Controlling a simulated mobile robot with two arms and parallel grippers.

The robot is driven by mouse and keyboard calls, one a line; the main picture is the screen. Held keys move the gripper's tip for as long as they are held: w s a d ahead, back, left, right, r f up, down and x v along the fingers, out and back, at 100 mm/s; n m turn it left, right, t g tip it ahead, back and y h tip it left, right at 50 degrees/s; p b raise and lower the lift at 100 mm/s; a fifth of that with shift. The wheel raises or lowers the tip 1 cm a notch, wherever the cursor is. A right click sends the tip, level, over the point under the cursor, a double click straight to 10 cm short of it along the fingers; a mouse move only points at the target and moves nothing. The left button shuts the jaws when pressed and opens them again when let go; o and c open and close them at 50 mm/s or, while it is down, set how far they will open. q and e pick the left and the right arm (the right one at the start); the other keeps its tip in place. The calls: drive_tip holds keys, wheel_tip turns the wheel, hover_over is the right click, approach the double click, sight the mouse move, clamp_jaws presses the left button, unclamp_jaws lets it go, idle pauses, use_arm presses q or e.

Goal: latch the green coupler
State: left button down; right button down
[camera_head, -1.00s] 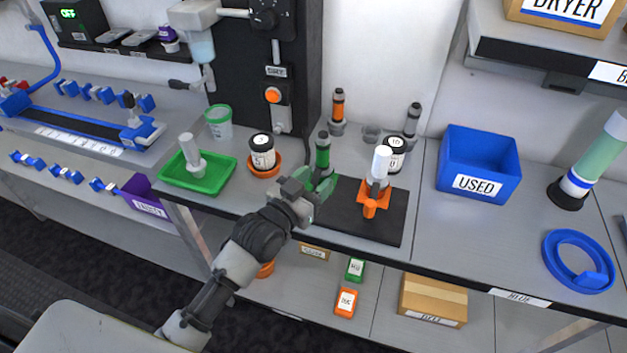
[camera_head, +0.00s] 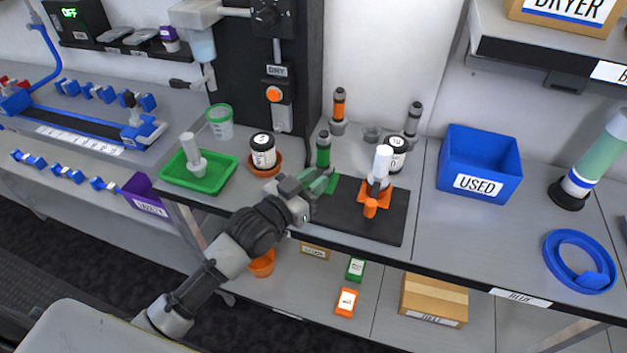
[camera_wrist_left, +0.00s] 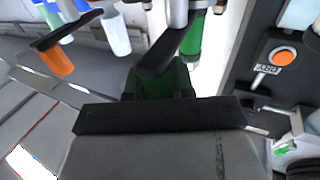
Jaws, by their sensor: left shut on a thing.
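The green coupler (camera_head: 323,152) stands upright at the back left corner of the black mat (camera_head: 395,222), with a dark grey top and a green base. My left gripper (camera_head: 314,187) is at its lower front left side, shut on a green part of it. In the left wrist view, the coupler's green body (camera_wrist_left: 192,42) rises behind the dark fingers (camera_wrist_left: 160,82), and a green block shows between and below them. The fingers hide much of the gripped part, so I cannot tell the latch position. My right gripper is not in view.
An orange coupler (camera_head: 373,190) with a white top stands on the mat, right of the green one. A labelled jar (camera_head: 263,152) on an orange dish and a green tray (camera_head: 198,175) stand to the left. A blue USED bin (camera_head: 480,162) stands right.

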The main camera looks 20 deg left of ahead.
use_arm(q)
drive_tip(key=c, duration=1)
unclamp_jaws()
drive_tip(key=shift+o, duration=0.2)
drive_tip(key=b+v, duration=0.1)
drive_tip(key=v, duration=1)
drive_tip(key=shift+w, duration=0.1)
